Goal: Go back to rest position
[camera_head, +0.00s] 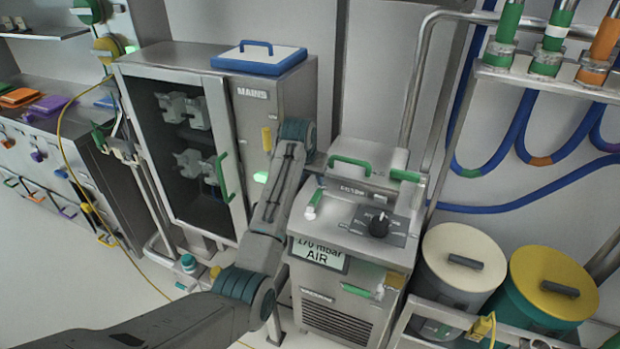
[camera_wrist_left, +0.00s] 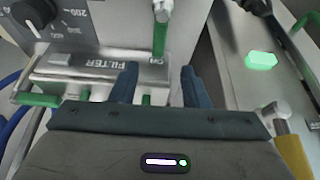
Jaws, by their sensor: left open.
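My left arm comes in from the bottom left in the head view and reaches up to the gap between the MAINS cabinet (camera_head: 285,100) and the AIR unit (camera_head: 350,255). Its gripper is mostly hidden there behind the wrist. In the left wrist view my left gripper (camera_wrist_left: 157,76) shows two dark blue fingers, spread apart with nothing held. The FILTER housing (camera_wrist_left: 85,68) of the AIR unit lies beyond the fingers. A green-tipped lever (camera_wrist_left: 160,35) stands beyond the gap between them; I cannot tell whether they touch anything. My right gripper is not in view.
A cream-lidded bin (camera_head: 453,242) and a yellow-lidded bin (camera_head: 533,272) stand at the right behind a metal rail. Blue hoses (camera_head: 480,210) hang above them. A blue-rimmed lid (camera_head: 259,58) lies on the cabinet. Open floor (camera_head: 70,275) shows at lower left.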

